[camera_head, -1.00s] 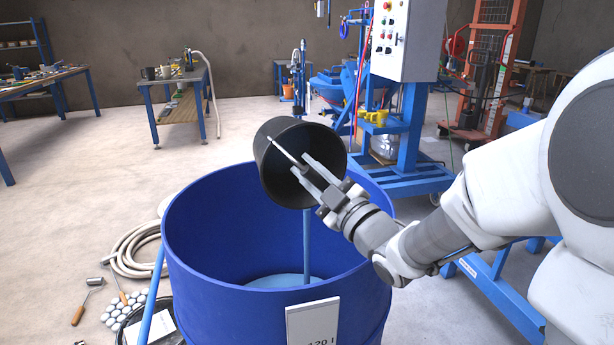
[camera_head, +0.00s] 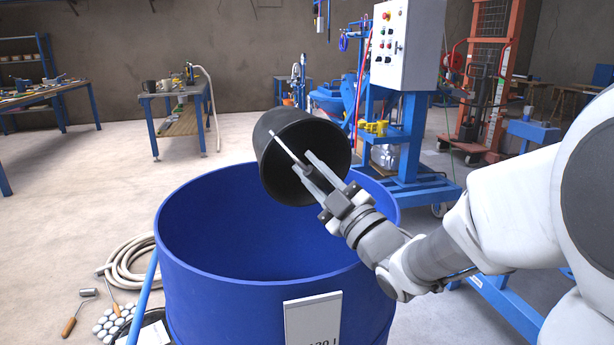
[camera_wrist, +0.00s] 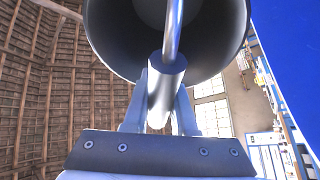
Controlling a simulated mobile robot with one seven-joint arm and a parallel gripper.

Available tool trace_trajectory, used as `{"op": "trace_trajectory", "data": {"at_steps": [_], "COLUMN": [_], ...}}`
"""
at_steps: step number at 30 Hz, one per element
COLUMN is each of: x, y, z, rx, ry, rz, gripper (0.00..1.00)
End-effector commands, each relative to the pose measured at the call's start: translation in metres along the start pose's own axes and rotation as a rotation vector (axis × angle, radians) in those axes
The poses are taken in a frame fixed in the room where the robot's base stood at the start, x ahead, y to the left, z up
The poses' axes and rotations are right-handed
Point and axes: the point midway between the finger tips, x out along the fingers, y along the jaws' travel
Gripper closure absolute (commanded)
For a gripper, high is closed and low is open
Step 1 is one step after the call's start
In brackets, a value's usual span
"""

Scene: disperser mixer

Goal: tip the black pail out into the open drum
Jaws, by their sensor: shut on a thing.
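The black pail (camera_head: 318,135) hangs tipped on its side above the back rim of the open blue drum (camera_head: 190,300) in the head view. Its mouth faces toward me and slightly downward. My gripper (camera_head: 303,168) is shut on the grip of the pail's metal handle, in front of the mouth. In the wrist view the fingers close around the thick grey grip (camera_wrist: 165,85), and the pail (camera_wrist: 222,45) is above it. No stream falls from the pail. The drum's inner wall shows, but its bottom is hidden behind the front wall.
A blue machine stand with a control box (camera_head: 405,45) stands behind and right of the drum. A coiled hose (camera_head: 130,262) and small items lie on the floor at left. A workbench (camera_head: 180,95) stands farther back. Floor between is clear.

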Motion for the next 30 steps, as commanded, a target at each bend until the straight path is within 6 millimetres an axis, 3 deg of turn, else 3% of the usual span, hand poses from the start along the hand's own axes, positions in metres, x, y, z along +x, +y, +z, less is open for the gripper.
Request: {"op": "trace_trajectory", "data": {"at_steps": [30], "x": [-0.016], "y": [-0.008], "z": [0.002], "rx": [-0.035], "ry": [0.093], "rz": [0.086], "gripper": [1.00]}}
